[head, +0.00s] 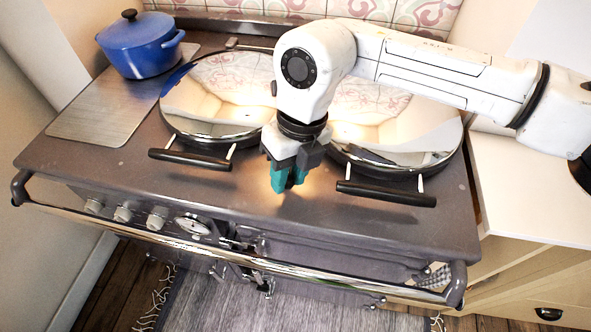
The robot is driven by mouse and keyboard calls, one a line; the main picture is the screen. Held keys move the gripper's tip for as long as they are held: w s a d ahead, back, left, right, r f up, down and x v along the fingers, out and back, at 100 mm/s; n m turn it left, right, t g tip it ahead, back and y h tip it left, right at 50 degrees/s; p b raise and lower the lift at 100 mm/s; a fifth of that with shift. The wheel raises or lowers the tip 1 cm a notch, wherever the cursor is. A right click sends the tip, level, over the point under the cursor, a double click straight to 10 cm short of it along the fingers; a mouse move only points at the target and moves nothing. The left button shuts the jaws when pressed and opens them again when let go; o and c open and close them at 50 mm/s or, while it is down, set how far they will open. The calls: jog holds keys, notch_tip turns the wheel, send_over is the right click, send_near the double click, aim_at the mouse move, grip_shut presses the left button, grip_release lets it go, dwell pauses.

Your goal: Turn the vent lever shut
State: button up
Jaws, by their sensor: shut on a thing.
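My gripper (287,181) with teal fingertips points down at the front of the dark range top (110,170), between the two round chrome lids. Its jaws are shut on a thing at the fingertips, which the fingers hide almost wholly. Its place fits the vent lever, but I cannot make out the lever's shape or which way it is turned. No other vent lever shows clearly in the head view.
The left chrome lid (215,90) and right chrome lid (410,125) flank my gripper, with black handles (190,159) (386,194) at their fronts. A blue pot (140,45) stands at the back left. A chrome rail (230,258) runs along the range's front. A pale counter (530,190) adjoins right.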

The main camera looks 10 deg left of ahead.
jog(key=shift+a+r+m, duration=0.1)
jog(key=shift+a+m, duration=0.45)
jog(key=shift+m, duration=0.25)
jog(key=o, duration=1.1)
jog(key=shift+c, duration=0.2)
jog(key=shift+d+r, duration=0.1)
jog(key=shift+r, duration=0.15)
notch_tip(320, 180, up, 10)
jog(key=w+d, duration=0.1)
jog(key=shift+d+b, duration=0.3)
jog(key=shift+b, duration=0.15)
